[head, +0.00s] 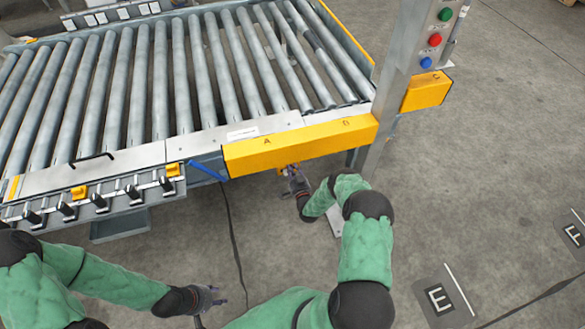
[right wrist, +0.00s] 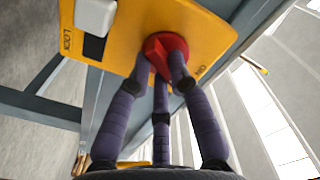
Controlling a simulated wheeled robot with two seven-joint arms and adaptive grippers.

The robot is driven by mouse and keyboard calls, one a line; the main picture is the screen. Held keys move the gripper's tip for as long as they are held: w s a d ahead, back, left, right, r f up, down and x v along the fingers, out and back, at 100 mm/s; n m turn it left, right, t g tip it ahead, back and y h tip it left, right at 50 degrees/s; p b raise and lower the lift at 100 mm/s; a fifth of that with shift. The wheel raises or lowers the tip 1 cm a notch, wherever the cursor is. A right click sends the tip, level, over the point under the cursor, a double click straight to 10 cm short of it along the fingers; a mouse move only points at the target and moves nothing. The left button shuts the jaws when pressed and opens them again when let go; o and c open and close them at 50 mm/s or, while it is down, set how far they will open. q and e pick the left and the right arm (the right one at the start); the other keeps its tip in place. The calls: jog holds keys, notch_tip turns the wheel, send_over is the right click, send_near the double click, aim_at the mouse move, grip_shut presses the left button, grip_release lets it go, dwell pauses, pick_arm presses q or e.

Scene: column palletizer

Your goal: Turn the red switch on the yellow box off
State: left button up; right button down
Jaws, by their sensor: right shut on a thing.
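The yellow box (right wrist: 125,20) fills the upper middle of the right wrist view, with the red switch (right wrist: 167,53) on its face. My right gripper (right wrist: 163,80) is shut on the red switch, with dark fingers on both sides of its knob and a third finger below. In the head view my right gripper (head: 295,182) is just under the yellow beam at the conveyor's front; the switch is hidden there. My left gripper (head: 217,296) is low in the head view, away from the conveyor, with its fingers apart and empty.
The roller conveyor (head: 150,85) fills the upper left. A yellow beam (head: 300,146) runs along its front edge, beside a grey post (head: 398,85) with green, red and blue buttons. A dark cable (head: 234,235) lies on the floor. The floor at right is open.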

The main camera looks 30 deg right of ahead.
jog(key=m, duration=1.1)
jog(key=shift+a+m, duration=0.25)
jog(key=shift+m, duration=0.35)
jog(key=c, duration=1.1)
grip_release()
jog(key=shift+c, duration=0.2)
jog(key=v, duration=1.2)
jog(key=shift+w+a, duration=0.1)
jog(key=shift+a, duration=0.05)
